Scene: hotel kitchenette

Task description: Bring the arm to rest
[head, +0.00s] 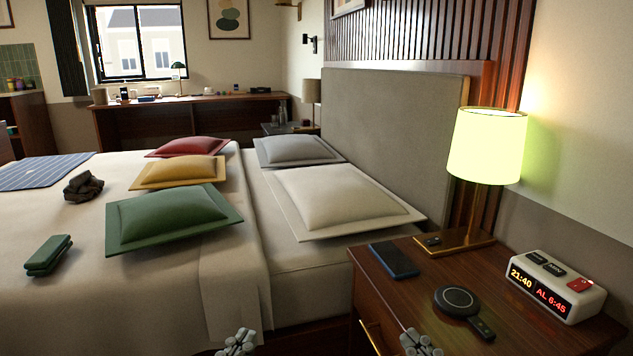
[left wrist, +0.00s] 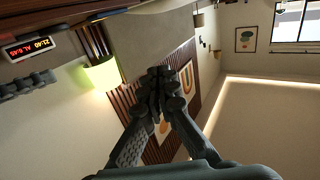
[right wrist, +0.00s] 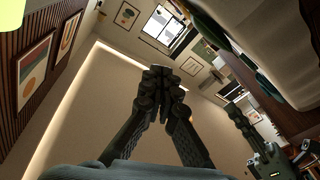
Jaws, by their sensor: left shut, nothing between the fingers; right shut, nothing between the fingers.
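My left gripper (head: 238,343) shows at the bottom edge of the head view, in front of the bed's near side. It also shows in the left wrist view (left wrist: 160,75), its fingers together and empty. My right gripper (head: 420,344) shows at the bottom edge of the head view, in front of the nightstand. In the right wrist view (right wrist: 158,75) its fingers are together and empty. Most of both arms is out of the head view.
The nightstand (head: 400,295) holds a lit lamp (head: 487,147), an alarm clock (head: 555,287), a phone (head: 394,261) and a round black charger (head: 457,300). The bed (head: 170,285) bears several pillows, including a green one (head: 168,216), and folded cloths.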

